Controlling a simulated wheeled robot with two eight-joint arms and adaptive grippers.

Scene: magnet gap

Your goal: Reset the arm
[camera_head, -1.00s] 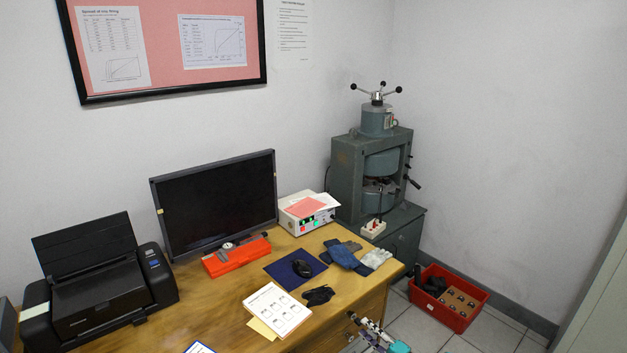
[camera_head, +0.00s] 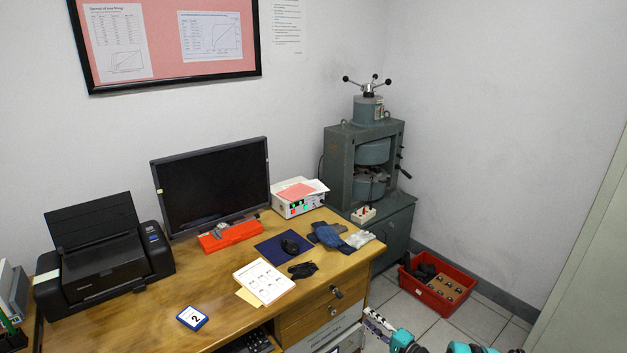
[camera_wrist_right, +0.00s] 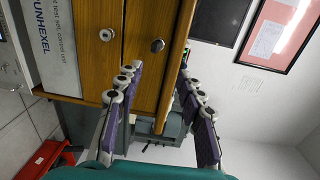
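My right gripper (camera_head: 376,322) shows at the bottom edge of the head view, beside the desk's right end, with part of my teal arm. In the right wrist view its purple-padded fingers (camera_wrist_right: 160,84) stand wide apart with nothing between them. The gripper is open and empty. Beyond the fingers are the desk's wooden drawer fronts (camera_wrist_right: 152,20), apart from them as far as I can tell. My left gripper is in neither view.
The wooden desk (camera_head: 225,285) holds a printer (camera_head: 105,262), a monitor (camera_head: 212,188) and an orange case (camera_head: 230,236). A grey-green magnet (camera_head: 368,160) stands in the corner. A red crate (camera_head: 432,303) with small parts sits on the tiled floor, right of my gripper.

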